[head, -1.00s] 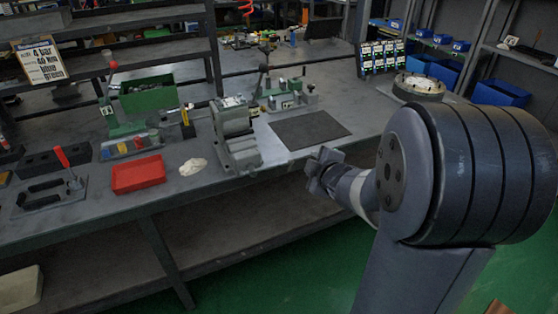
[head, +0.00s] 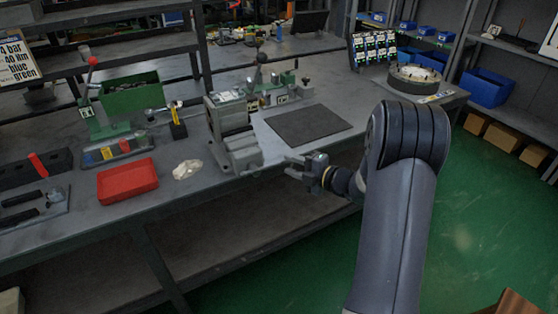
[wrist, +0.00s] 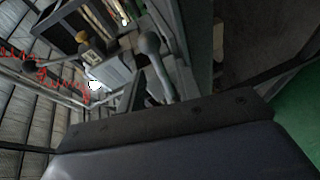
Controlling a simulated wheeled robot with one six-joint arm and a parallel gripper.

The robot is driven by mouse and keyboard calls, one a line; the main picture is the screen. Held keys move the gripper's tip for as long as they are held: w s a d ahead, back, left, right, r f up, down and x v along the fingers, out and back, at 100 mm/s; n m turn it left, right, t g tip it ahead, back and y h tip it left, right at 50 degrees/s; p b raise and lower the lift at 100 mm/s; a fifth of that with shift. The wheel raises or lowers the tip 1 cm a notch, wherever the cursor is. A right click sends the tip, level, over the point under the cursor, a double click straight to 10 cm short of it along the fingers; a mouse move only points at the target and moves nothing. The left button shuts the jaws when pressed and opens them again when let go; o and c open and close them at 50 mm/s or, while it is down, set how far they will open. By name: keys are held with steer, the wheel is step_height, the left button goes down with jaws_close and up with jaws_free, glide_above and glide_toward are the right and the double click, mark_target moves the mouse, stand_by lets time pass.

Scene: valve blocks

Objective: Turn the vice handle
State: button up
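The grey vice (head: 232,130) stands at the front edge of the workbench, left of a dark mat. My gripper (head: 290,166) is just right of the vice's front end, past the bench's front edge, with a small gap between them. Its two fingers look apart, with nothing seen between them. In the wrist view, a grey bar with a ball end (wrist: 150,44), which looks like the vice handle, rises just beyond my gripper's dark body. I cannot tell whether it is touched. The handle is not clear in the head view.
The dark mat (head: 308,125) lies right of the vice. A red tray (head: 127,181) and a pale cloth-like lump (head: 187,170) lie to its left. A green clamp fixture (head: 280,90) stands behind. Green floor (head: 480,220) is free at the right.

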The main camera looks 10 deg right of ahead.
steer(key=shift+x, duration=2.8)
steer(key=shift+c, duration=0.4)
jaws_close()
